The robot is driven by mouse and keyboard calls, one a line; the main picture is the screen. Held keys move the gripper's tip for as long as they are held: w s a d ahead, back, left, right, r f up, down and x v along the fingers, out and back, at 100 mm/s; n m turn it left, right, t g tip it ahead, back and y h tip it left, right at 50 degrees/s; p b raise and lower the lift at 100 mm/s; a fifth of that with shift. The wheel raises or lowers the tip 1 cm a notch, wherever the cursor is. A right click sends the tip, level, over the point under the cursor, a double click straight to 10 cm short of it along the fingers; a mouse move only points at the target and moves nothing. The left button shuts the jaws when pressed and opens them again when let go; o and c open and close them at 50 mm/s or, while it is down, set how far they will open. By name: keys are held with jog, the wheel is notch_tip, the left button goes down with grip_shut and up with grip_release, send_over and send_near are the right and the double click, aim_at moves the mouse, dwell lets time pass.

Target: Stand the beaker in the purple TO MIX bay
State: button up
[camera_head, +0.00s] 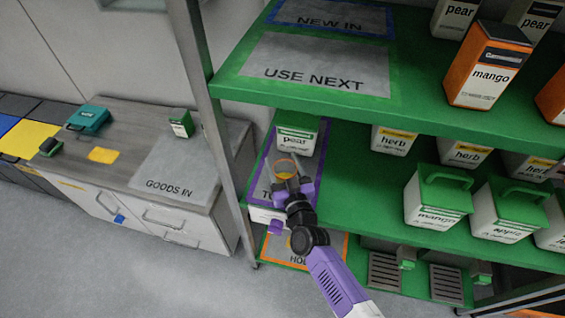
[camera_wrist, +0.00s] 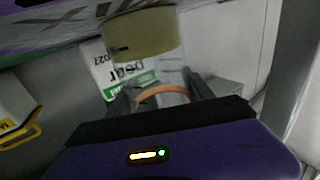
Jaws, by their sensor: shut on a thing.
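My gripper (camera_head: 291,184) is shut on the clear beaker (camera_head: 285,168), which has an orange rim and yellowish liquid. They are at the left end of the middle green shelf, over the purple-bordered TO MIX bay (camera_head: 263,167), whose lettering my arm partly hides. In the upside-down wrist view, the beaker (camera_wrist: 145,40) sits between my gripper's fingers (camera_wrist: 160,98), with its rim toward me. It looks about upright. The bay's mat (camera_wrist: 75,33) shows beside its base; I cannot tell whether they touch.
A green-lidded pear tub (camera_head: 297,137) stands at the back of the bay, close behind the beaker. A metal post (camera_head: 205,90) is on the left. The USE NEXT shelf (camera_head: 315,70) overhangs above. Mango and apple tubs (camera_head: 438,200) stand to the right.

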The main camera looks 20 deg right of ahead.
jog(key=o, duration=1.5)
jog(key=shift+o, duration=0.2)
jog(key=shift+r+p, duration=0.15)
jog(key=shift+p, duration=0.15)
jog(key=s, duration=0.4)
jog(key=s+a, duration=0.1)
jog(key=s, duration=0.3)
jog(key=s+p, duration=0.1)
jog(key=s, duration=0.3)
jog(key=shift+a, duration=0.15)
jog(key=s, duration=1.1)
jog(key=s+r+g+y, duration=0.1)
jog(key=s+r, duration=0.7)
jog(key=s, duration=0.3)
jog(key=s+d+r+n+g, duration=0.1)
jog(key=s+r+g, duration=0.1)
jog(key=s+r, duration=0.5)
jog(key=s, duration=0.4)
jog(key=shift+d+r+y, duration=0.25)
jog(key=shift+r+y, duration=0.15)
jog(key=shift+s, duration=0.1)
